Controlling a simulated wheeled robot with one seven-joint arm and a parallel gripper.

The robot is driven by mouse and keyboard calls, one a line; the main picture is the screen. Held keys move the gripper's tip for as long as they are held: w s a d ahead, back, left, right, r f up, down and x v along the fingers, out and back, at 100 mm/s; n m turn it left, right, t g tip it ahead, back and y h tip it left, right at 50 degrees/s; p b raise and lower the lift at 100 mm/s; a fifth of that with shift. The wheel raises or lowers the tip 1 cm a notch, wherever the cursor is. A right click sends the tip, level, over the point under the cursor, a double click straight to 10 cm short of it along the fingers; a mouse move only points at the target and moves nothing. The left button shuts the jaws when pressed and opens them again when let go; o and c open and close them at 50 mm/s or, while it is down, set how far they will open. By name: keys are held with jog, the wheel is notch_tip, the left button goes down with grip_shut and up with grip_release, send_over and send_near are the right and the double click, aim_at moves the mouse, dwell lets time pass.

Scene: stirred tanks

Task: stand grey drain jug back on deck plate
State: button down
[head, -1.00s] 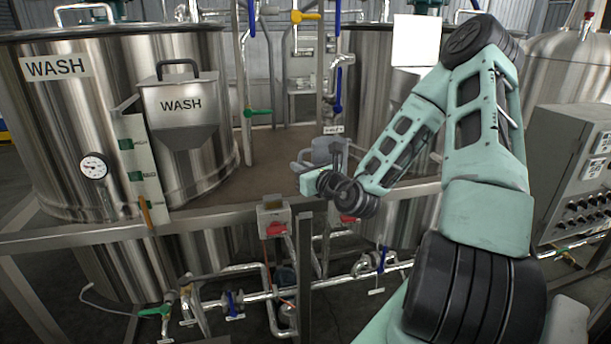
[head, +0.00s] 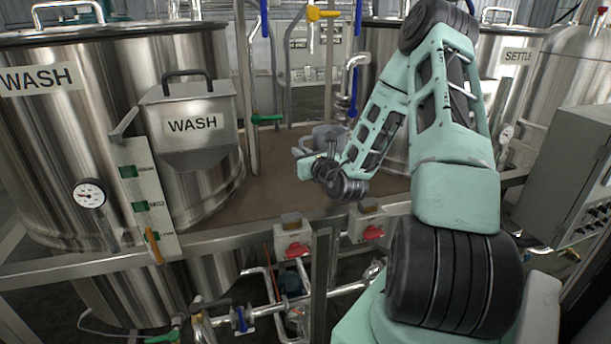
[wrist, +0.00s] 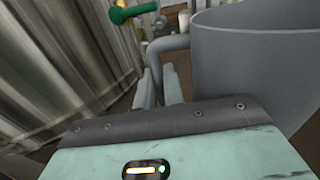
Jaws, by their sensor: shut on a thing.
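The grey drain jug (head: 328,133) is at my gripper (head: 312,160), above the brown deck plate (head: 275,188) between the tanks in the head view. In the wrist view the jug (wrist: 256,60) is large at the right, its handle reaching left to the fingers. My gripper (wrist: 165,85) is shut on the jug's handle. The jug looks roughly upright. My wrist hides part of it in the head view, and I cannot tell whether its base touches the plate.
A WASH tank (head: 60,150) with a WASH hopper (head: 190,125) stands left. A SETTLE tank (head: 518,75) stands behind my arm. A steel rail (head: 225,240) and red-switched boxes (head: 294,240) line the plate's front. A green-handled valve (head: 266,119) stands behind. The plate's middle is clear.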

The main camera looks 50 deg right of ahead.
jog(key=shift+f+p, duration=0.45)
jog(key=shift+f, duration=2.9)
jog(key=shift+f, duration=0.15)
jog(key=c, duration=1.5)
grip_release()
